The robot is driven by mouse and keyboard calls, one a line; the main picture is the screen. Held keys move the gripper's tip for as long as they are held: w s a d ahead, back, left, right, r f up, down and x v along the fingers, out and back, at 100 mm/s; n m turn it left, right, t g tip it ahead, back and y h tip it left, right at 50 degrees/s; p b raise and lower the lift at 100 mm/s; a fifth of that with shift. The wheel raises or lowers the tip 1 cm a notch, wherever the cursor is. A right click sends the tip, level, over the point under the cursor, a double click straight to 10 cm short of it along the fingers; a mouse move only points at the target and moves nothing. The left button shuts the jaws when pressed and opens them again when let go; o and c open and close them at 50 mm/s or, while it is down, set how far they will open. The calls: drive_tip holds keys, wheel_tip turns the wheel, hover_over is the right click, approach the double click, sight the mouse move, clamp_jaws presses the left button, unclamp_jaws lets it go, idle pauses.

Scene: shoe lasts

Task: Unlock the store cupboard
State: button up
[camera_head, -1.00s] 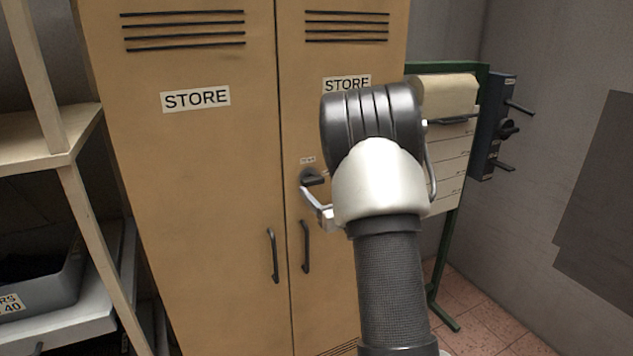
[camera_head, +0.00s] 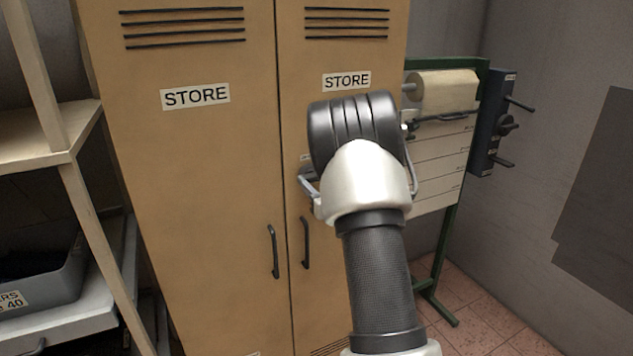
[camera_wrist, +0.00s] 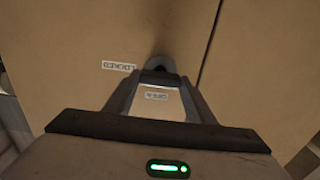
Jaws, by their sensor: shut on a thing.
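The tan two-door store cupboard (camera_head: 205,150) stands ahead with both doors shut. Its dark lock knob (camera_wrist: 158,64) is on the right door near the seam. In the wrist view my gripper (camera_wrist: 159,76) has its fingertips closed around the knob. A "LOCKED" label (camera_wrist: 119,66) sits beside the knob and another small label (camera_wrist: 156,96) shows between the fingers; both appear upside down. In the head view my wrist hides the knob, and one finger shows at the right door. How far the knob is turned cannot be told.
Dark pull handles (camera_head: 273,251) hang on both doors below the knob. A shelf (camera_head: 45,155) with a grey bin (camera_head: 50,275) stands at left. A green-framed stand with a paper roll (camera_head: 445,91) and a dark wall unit (camera_head: 490,125) are at right. Some tiled floor (camera_head: 480,310) is clear.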

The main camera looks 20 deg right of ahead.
drive_tip(key=shift+f+b, duration=0.1)
drive_tip(key=shift+b, duration=0.25)
drive_tip(key=n+b, duration=0.1)
drive_tip(key=b, duration=0.1)
drive_tip(key=n+b, duration=0.1)
drive_tip(key=b, duration=0.1)
drive_tip(key=shift+f+n+b, duration=0.25)
drive_tip(key=shift+n+b, duration=0.05)
drive_tip(key=shift+b, duration=0.1)
drive_tip(key=n+b, duration=1.1)
drive_tip(key=b, duration=0.6)
drive_tip(key=shift+n, duration=0.3)
drive_tip(key=n+b, duration=0.1)
drive_tip(key=b, duration=0.1)
drive_tip(key=n+b, duration=0.1)
drive_tip(key=n, duration=0.1)
drive_tip(key=shift+r+n+b, duration=0.2)
drive_tip(key=shift+n+b, duration=0.1)
drive_tip(key=shift+b, duration=0.1)
drive_tip(key=o, duration=1)
drive_tip(key=shift+o, duration=0.2)
